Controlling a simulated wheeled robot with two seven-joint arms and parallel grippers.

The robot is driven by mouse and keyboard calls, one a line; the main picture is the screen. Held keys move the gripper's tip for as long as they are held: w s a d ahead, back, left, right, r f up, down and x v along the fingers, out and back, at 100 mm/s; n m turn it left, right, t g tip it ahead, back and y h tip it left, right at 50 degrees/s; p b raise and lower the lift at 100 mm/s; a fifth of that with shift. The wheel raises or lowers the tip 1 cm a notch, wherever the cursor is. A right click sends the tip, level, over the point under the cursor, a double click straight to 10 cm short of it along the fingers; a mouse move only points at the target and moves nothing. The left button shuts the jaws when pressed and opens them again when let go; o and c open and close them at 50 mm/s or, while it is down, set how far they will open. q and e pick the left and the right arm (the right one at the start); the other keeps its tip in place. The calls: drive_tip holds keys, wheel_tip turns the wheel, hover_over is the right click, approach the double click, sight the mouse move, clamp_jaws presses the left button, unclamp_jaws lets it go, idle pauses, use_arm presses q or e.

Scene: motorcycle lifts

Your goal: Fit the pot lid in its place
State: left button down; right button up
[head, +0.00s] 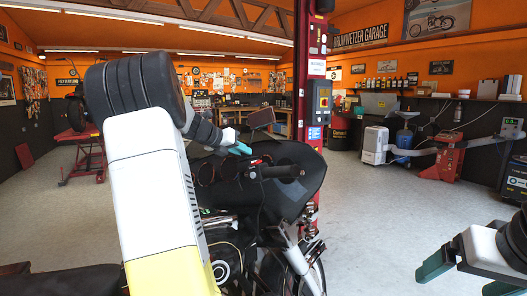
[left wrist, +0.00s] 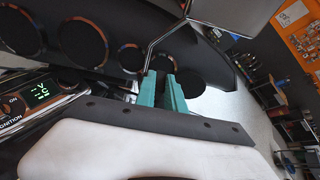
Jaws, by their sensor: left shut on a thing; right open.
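I cannot make out a pot lid in either view. My left gripper (head: 240,148) is at the motorcycle's (head: 285,180) dash and handlebar. Its teal jaws (left wrist: 166,88) are shut on a small dark part, mostly hidden between them, which I cannot identify. A thin mirror stem (left wrist: 150,48) bends down close beside the jaws, and I cannot tell whether it touches them. Round dark gauges (left wrist: 83,43) sit in the dash behind the jaws. My right gripper (head: 465,276) is open and empty at the lower right of the head view, away from the motorcycle.
A mirror (head: 261,117) stands above the handlebar. A lit ignition panel (left wrist: 40,93) is left of the jaws. A red lift post (head: 312,90) rises behind the motorcycle. A red lift (head: 85,150) stands at the far left. The floor (head: 390,215) at right is clear.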

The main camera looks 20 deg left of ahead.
use_arm(q)
drive_tip(key=c, duration=1.3)
unclamp_jaws()
drive_tip(key=shift+c, duration=0.2)
drive_tip(key=shift+s, duration=0.1)
drive_tip(key=v, duration=0.7)
drive_tip(key=shift+s+r, duration=0.2)
drive_tip(key=shift+s, duration=0.05)
drive_tip(key=shift+a, duration=0.15)
